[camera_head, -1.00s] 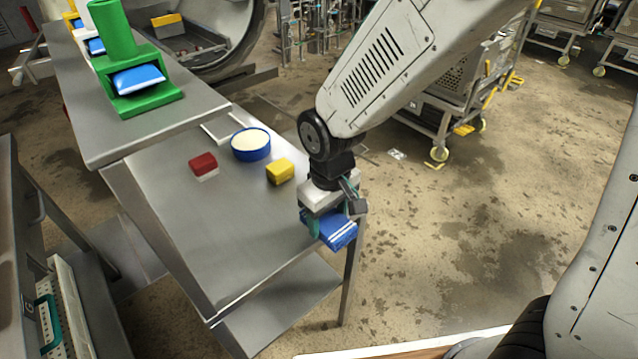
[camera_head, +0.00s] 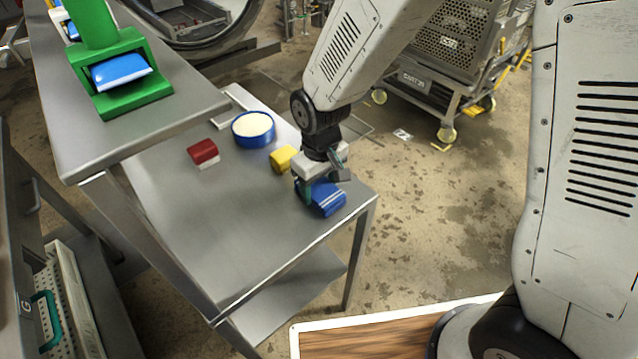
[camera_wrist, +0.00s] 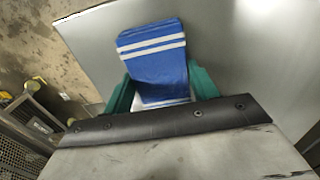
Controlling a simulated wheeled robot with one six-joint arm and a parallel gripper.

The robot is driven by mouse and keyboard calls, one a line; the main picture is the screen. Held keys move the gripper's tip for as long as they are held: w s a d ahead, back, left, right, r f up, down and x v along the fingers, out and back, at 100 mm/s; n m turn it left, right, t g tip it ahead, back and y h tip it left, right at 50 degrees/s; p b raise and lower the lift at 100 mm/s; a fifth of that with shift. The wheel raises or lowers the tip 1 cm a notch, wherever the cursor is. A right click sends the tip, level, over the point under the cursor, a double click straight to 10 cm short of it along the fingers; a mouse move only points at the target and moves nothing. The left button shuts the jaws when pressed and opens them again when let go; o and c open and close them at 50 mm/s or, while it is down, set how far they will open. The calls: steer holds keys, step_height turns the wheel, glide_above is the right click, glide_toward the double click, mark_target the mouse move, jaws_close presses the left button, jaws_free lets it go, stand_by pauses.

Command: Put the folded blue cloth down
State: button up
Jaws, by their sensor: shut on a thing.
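The folded blue cloth (camera_head: 327,199) with white stripes is at the right end of the lower steel table (camera_head: 215,245) in the head view. My gripper (camera_head: 306,190) is shut on it, with green fingers on either side. In the wrist view the cloth (camera_wrist: 155,60) lies between the two fingers (camera_wrist: 160,92), with the steel surface behind it. I cannot tell whether the cloth touches the tabletop.
A yellow block (camera_head: 284,158), a blue round tub with pale contents (camera_head: 253,129) and a red-and-white block (camera_head: 203,153) stand on the same table. A green holder with a blue pouch (camera_head: 125,100) stands on the higher table. The table's front left is clear.

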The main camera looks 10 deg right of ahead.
mark_target(319, 188)
steer(key=shift+f, duration=0.1)
steer(key=o, duration=0.9)
step_height(319, 188, up, 12)
steer(key=s+d+r+m, duration=0.3)
steer(key=s+d+r, duration=0.3)
steer(key=d+r, duration=0.45)
steer(key=s+d+m, duration=0.1)
steer(key=s+d, duration=0.2)
steer(key=s, duration=0.1)
steer(key=s+d+r+m, duration=0.1)
steer(key=s+d, duration=0.2)
steer(key=s, duration=0.2)
steer(key=s+d+m+t, duration=0.1)
steer(key=s+d, duration=0.3)
steer(key=shift+s+r+m, duration=0.25)
steer(key=shift+s+m, duration=0.1)
steer(key=shift+m, duration=0.05)
steer(key=shift+o, duration=0.5)
